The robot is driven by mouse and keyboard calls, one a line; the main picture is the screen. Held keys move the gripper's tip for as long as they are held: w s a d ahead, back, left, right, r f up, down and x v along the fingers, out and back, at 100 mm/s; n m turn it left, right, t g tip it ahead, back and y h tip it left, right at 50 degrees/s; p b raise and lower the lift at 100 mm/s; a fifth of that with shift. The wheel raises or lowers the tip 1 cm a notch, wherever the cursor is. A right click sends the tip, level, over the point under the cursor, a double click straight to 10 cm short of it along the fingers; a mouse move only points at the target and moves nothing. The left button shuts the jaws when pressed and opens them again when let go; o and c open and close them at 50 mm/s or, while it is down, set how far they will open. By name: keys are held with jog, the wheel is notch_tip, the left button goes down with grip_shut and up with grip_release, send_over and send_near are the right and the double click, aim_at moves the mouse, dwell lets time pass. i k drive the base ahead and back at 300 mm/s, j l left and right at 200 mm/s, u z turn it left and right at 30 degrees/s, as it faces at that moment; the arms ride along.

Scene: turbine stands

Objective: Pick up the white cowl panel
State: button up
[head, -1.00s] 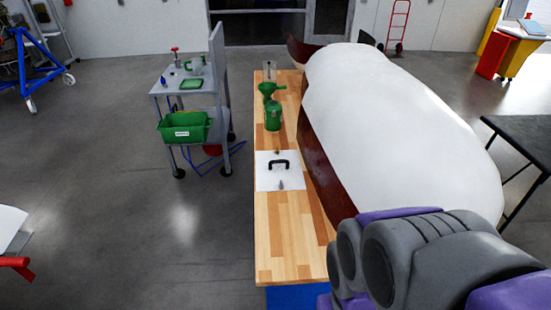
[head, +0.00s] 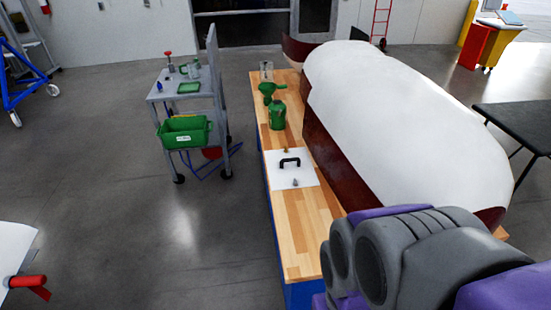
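A flat white panel (head: 291,169) with a black handle (head: 290,161) lies on the wooden bench top. A small brass-coloured fitting and a small grey one sit on it, on either side of the handle. A large curved white cowl (head: 400,115) with dark red sides rests on the same bench, right of the panel. The frames do not settle which one is the white cowl panel. My gripper is not in view.
The wooden bench (head: 305,232) has bare top nearest me. A green bottle (head: 278,116) and a green funnel stand farther along it. A grey trolley (head: 171,91) with a green bin (head: 184,131) stands left. A black table (head: 520,122) is right.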

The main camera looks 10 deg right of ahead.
aim_at(282, 167)
jog(key=i+j+z, duration=0.1)
jog(key=j+z, duration=0.2)
jog(key=j, duration=0.7)
jog(key=j+z, duration=0.35)
jog(key=j, duration=0.6)
jog(key=i+j+z, duration=0.3)
jog(key=i+j, duration=0.25)
jog(key=i+j+z, duration=0.3)
jog(key=i+j, duration=0.2)
jog(key=j, duration=0.15)
jog(key=i+j, duration=0.2)
jog(key=i, duration=0.15)
